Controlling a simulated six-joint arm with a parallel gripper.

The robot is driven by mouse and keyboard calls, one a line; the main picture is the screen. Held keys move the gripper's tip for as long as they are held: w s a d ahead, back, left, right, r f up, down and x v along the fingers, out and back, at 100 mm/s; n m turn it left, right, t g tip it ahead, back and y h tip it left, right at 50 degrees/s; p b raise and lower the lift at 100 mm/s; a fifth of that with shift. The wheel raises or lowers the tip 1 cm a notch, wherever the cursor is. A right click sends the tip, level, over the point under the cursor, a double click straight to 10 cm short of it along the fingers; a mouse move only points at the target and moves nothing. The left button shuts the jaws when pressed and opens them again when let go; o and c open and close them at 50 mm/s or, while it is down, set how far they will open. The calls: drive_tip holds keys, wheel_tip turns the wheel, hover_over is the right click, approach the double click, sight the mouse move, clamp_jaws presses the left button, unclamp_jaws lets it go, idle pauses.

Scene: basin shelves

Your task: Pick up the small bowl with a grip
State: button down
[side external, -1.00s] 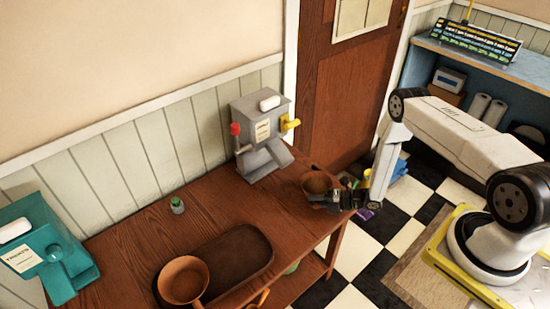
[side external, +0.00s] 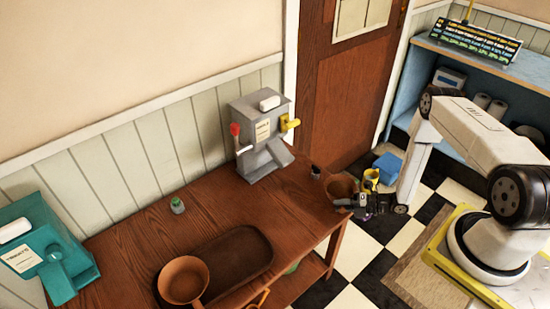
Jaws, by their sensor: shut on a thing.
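The small bowl (side external: 341,186) is brown and shows at the right end of the wooden table. My gripper (side external: 346,202) is shut on its near rim. The bowl looks roughly upright. The gripper's fingers are small and dark here, so the exact contact is hard to see. Whether the bowl is clear of the tabletop or past its edge cannot be told from this angle.
On the table (side external: 140,240) are a grey dispenser (side external: 262,135), a teal machine (side external: 45,250), a small dark cup (side external: 315,172), a green-topped jar (side external: 177,205), and a larger orange-brown bowl (side external: 183,280) by a dark tray (side external: 235,255). A yellow container (side external: 371,178) and blue box (side external: 388,166) show beyond.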

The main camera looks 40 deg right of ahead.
drive_tip(key=shift+s+d, duration=0.25)
drive_tip(key=shift+s, duration=0.15)
drive_tip(key=shift+s+d, duration=0.1)
drive_tip(key=shift+r, duration=0.1)
idle(0.7)
